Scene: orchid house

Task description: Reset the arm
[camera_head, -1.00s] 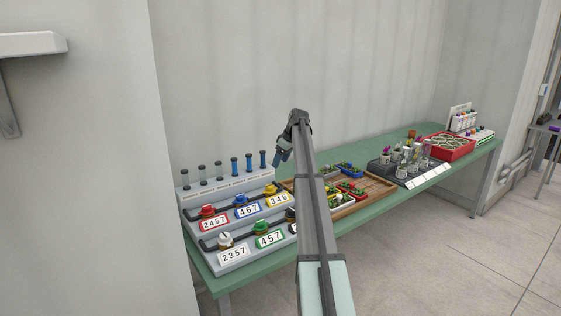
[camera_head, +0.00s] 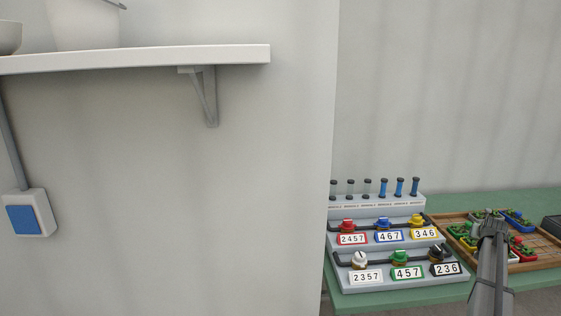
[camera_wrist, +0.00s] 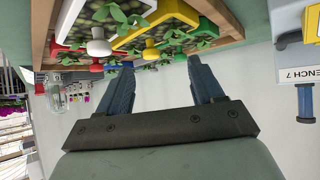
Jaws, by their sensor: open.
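My arm shows in the head view at the lower right, with my gripper (camera_head: 488,222) at its far end, in front of the wooden tray (camera_head: 545,262) of small plants. In the wrist view, which looks upside down, both fingers of my gripper (camera_wrist: 161,66) are spread apart with nothing between them. The tray's potted seedlings show past the fingertips, among them a yellow pot (camera_wrist: 178,14). I cannot tell how far the fingertips are from the pots.
A grey stepped stand with coloured knobs and number cards (camera_head: 390,277) is on the green bench (camera_head: 420,297), left of the tray. A white shelf (camera_head: 150,58) juts from the wall at upper left, above a blue wall switch (camera_head: 21,219). Wall fills the left side.

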